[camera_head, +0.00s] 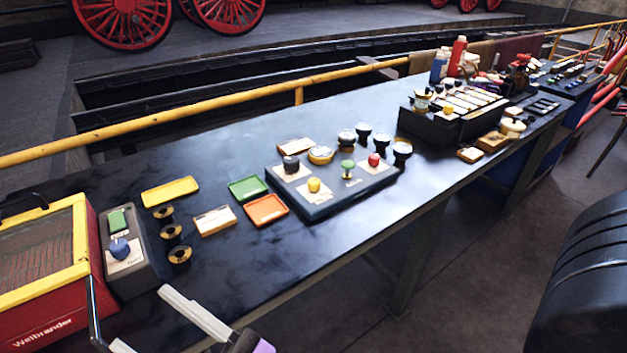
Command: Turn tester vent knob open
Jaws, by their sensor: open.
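Two control boxes could be the tester, and their labels are too small to read. The small grey box (139,277) at the left has a blue knob (119,249) and a green block (117,220). The wider grey box (325,206) in mid-bench carries a black knob (291,165), a yellow knob (314,184), a green knob (347,168) and a red knob (374,160). I cannot tell which knob is the vent. My gripper (140,318) is open and partly cut off at the bottom edge, near the small box, apart from the knobs.
A red and yellow case (62,300) stands left of the small box. Black-and-gold rings (171,231), yellow (170,191), green (248,188) and orange (266,209) trays lie between the boxes. A yellow rail (200,110) runs behind the bench. The bench front in the middle is clear.

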